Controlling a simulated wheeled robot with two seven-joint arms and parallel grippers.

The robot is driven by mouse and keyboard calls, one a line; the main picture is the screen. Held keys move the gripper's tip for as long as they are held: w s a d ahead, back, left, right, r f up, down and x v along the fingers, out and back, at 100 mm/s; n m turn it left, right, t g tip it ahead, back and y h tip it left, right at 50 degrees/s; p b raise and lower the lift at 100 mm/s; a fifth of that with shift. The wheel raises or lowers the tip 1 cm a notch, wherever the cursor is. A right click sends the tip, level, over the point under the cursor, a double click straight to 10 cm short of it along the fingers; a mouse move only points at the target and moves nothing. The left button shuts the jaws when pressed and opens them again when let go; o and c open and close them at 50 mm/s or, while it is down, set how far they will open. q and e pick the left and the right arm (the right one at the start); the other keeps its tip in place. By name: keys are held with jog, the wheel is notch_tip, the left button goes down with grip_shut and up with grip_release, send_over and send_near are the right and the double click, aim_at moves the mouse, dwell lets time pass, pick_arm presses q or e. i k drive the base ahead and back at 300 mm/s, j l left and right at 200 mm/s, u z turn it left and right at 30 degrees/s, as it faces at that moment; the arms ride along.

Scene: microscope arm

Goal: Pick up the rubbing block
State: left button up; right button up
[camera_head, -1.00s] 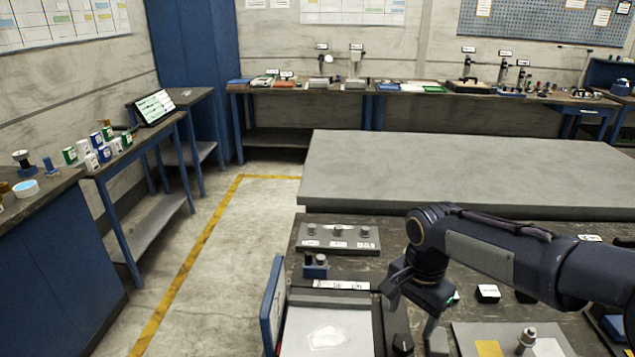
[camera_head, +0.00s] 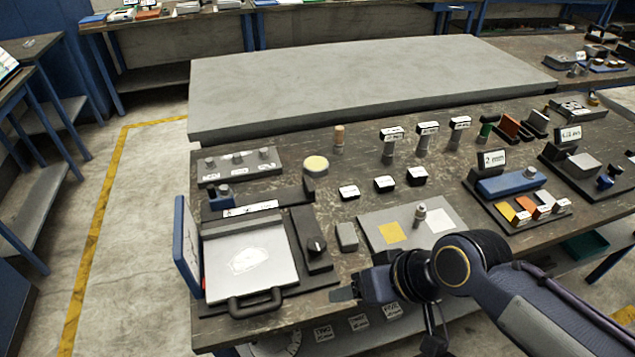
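A small plain grey block (camera_head: 346,236) stands on the dark workbench, between the knobbed unit and a flat grey plate. It may be the rubbing block; no label on it is readable. My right gripper (camera_head: 346,294) is near the bench's front edge, in front of the grey block and apart from it. It points left, and only one dark finger shows clearly, so its opening cannot be judged. No object is visible in it. My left gripper is not in view.
A white-topped tray (camera_head: 214,230) with a front handle and upright blue lid stands left of the block, beside a black knobbed unit (camera_head: 315,246). The flat plate (camera_head: 376,222) with coloured squares and a small metal post lies right. Several black-and-white labelled blocks stand behind.

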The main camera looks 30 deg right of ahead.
aim_at(345, 233)
jog(key=z, duration=1.15)
